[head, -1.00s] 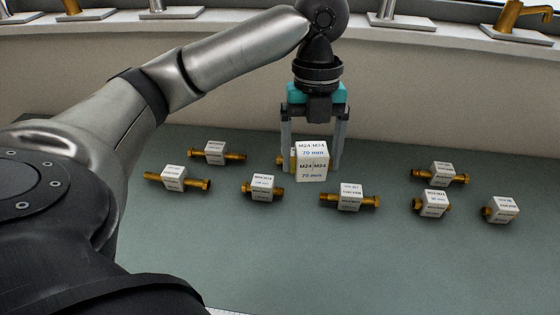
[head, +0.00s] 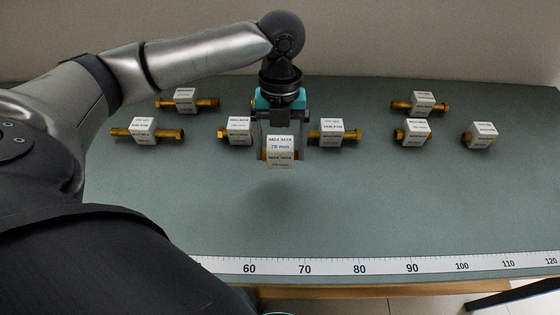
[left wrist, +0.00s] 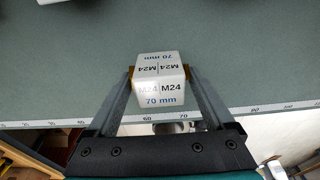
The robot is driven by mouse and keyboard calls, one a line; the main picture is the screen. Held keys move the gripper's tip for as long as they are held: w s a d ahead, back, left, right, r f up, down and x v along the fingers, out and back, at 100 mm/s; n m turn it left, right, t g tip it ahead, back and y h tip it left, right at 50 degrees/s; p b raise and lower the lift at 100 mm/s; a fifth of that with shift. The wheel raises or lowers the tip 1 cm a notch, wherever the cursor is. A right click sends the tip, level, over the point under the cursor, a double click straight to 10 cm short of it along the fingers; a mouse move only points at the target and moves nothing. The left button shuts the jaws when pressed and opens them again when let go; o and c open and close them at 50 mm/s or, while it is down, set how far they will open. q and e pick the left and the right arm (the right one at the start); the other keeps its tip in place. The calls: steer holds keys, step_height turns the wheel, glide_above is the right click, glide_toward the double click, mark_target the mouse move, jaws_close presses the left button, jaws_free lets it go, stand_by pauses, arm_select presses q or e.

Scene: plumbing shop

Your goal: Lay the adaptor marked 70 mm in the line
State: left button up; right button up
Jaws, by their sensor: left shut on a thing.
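My left gripper (head: 280,150) is shut on the adaptor marked 70 mm (head: 280,144), a brass fitting in a white block with M24 M24 labels. It is held above the green bench, with a faint shadow below it. The left wrist view shows the same adaptor (left wrist: 160,78) between the two fingers, its blue 70 mm print readable. Its brass ends are mostly hidden by the fingers. My right gripper is in neither view.
Several other labelled brass adaptors lie on the bench behind and beside it, such as one at left (head: 143,131), one just right (head: 333,131) and one far right (head: 481,135). A white ruler (head: 332,267) runs along the front edge. The bench between is clear.

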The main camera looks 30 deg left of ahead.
mark_target(280, 139)
arm_select(q)
step_height(280, 139, down, 5)
steer(key=shift+f+b, duration=0.15)
steer(key=shift+b, duration=0.6)
steer(key=shift+f, duration=0.15)
steer(key=shift+f, duration=0.15)
steer(key=o, duration=1.2)
steer(key=shift+c, duration=0.2)
steer(key=r+p, duration=0.1)
steer(key=r, duration=0.3)
steer(key=w+r+p, duration=0.1)
steer(key=r, duration=0.3)
steer(key=a+r+p, duration=0.1)
steer(key=r, duration=0.3)
steer(key=shift+w+r, duration=0.1)
steer(key=shift+w, duration=0.15)
